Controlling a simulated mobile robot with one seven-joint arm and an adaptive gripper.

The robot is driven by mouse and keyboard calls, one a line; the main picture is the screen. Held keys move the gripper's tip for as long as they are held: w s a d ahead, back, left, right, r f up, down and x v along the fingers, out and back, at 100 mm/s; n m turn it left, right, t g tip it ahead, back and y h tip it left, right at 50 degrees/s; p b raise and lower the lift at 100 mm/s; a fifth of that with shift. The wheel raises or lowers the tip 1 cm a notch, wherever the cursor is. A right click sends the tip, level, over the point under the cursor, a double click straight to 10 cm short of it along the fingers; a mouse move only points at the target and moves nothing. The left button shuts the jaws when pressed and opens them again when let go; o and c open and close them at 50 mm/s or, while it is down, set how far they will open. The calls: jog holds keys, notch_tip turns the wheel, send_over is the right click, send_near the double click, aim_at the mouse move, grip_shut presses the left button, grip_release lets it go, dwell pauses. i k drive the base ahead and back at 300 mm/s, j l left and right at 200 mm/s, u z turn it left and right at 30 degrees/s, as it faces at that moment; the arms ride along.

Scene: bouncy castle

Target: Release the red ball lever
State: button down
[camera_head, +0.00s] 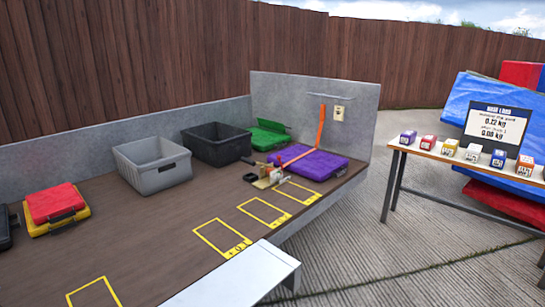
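A small tan and metal device (268,178) sits on the brown bench top, in front of the purple case. It is small in the picture, and I cannot make out a lever with a red ball on it. An orange bar (295,156) slants up to the right behind the device, across the purple case (314,164). Another orange bar (321,126) stands nearly upright against the grey back panel. I cannot tell whether either bar belongs to the device. My gripper is not in view.
A light grey bin (133,165) and a dark bin (215,158) stand at the bench's back. A green case (268,142) lies beside them, and a red and yellow case (45,215) at left. Yellow-outlined areas (207,238) on the bench's front are clear. A side table (412,152) holds small boxes.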

aim_at(278, 158)
jog(key=i+l+u, duration=0.25)
jog(key=i+l, duration=0.8)
jog(key=i, duration=0.15)
jog(key=i+l+u, duration=0.3)
jog(key=i+l, duration=0.8)
jog(key=l, duration=0.15)
